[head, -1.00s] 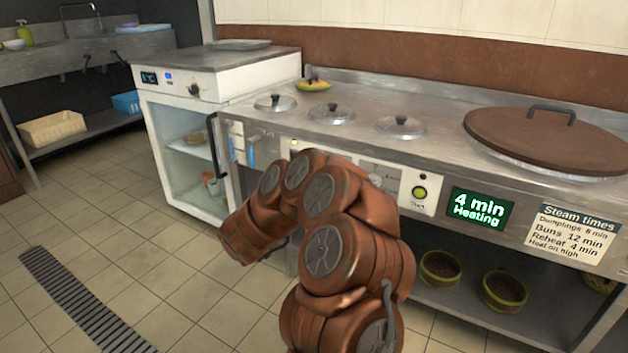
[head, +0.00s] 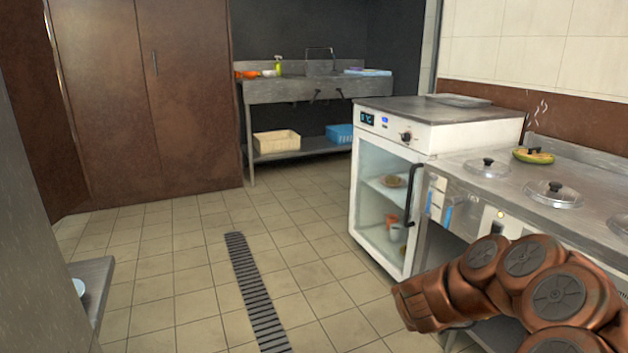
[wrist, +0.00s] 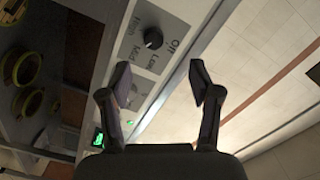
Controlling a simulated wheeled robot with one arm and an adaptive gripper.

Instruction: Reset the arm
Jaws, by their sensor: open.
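My gripper (wrist: 160,88) shows in the wrist view with its two fingers spread apart and nothing between them. In the head view my copper-coloured arm is folded at the lower right, in front of the steel counter (head: 470,160). The gripper itself cannot be made out in the head view.
A glass-door fridge (head: 385,195) stands left of the counter. A sink (head: 320,88) and brown cabinets (head: 140,100) are behind. The tiled floor (head: 180,270) is clear around a drain grate (head: 257,300).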

